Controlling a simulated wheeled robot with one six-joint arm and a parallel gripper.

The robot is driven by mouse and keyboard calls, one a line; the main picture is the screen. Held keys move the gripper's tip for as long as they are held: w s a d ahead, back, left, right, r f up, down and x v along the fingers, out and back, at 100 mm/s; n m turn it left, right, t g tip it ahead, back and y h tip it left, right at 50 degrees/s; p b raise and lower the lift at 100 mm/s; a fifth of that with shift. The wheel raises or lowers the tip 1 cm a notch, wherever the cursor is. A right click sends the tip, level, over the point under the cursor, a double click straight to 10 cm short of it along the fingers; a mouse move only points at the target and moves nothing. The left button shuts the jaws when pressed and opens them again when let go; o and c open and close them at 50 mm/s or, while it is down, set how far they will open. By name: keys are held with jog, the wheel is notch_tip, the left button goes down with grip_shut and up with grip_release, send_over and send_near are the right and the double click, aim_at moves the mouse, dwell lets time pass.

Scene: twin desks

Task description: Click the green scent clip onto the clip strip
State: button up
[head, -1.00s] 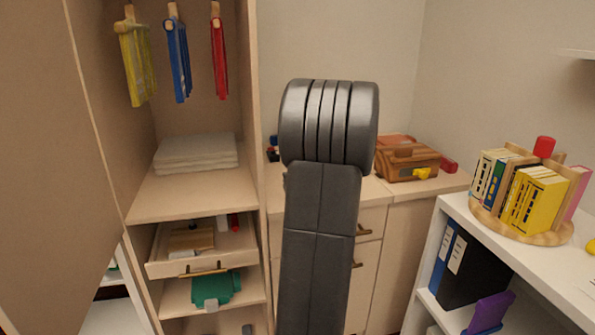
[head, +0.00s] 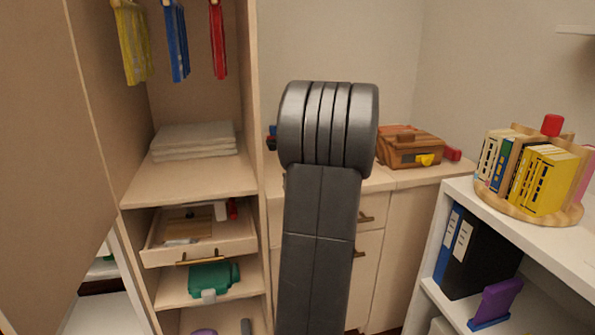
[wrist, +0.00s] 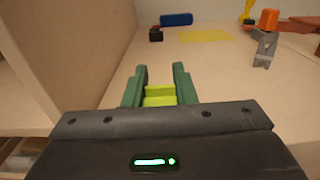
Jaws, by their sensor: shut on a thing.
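In the wrist view my gripper (wrist: 160,78) has two dark green fingers shut on a lime-green piece, the green scent clip (wrist: 159,95). The clip sits low between the fingers, above a pale wooden desk top (wrist: 215,85). In the head view my own arm covers the middle, and the gripper and the clip are hidden behind it. I cannot make out the clip strip for certain in either view.
In the wrist view a dark block (wrist: 156,34), a blue piece (wrist: 177,19), a flat yellow piece (wrist: 205,36) and an orange-topped grey item (wrist: 266,40) lie farther back. A tall wooden side panel (wrist: 65,50) stands close on the left. The near desk top is clear.

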jog(key=shift+f+b, duration=0.6)
jog(key=o, duration=1)
jog(key=shift+o, duration=0.5)
jog(key=o, duration=0.5)
jog(key=shift+c, duration=0.2)
jog(key=b+v, duration=0.1)
jog(key=v, duration=1.3)
jog(key=shift+w+r, duration=0.1)
jog(key=shift+w, duration=0.05)
jog(key=x, duration=0.7)
jog(key=shift+w, duration=0.2)
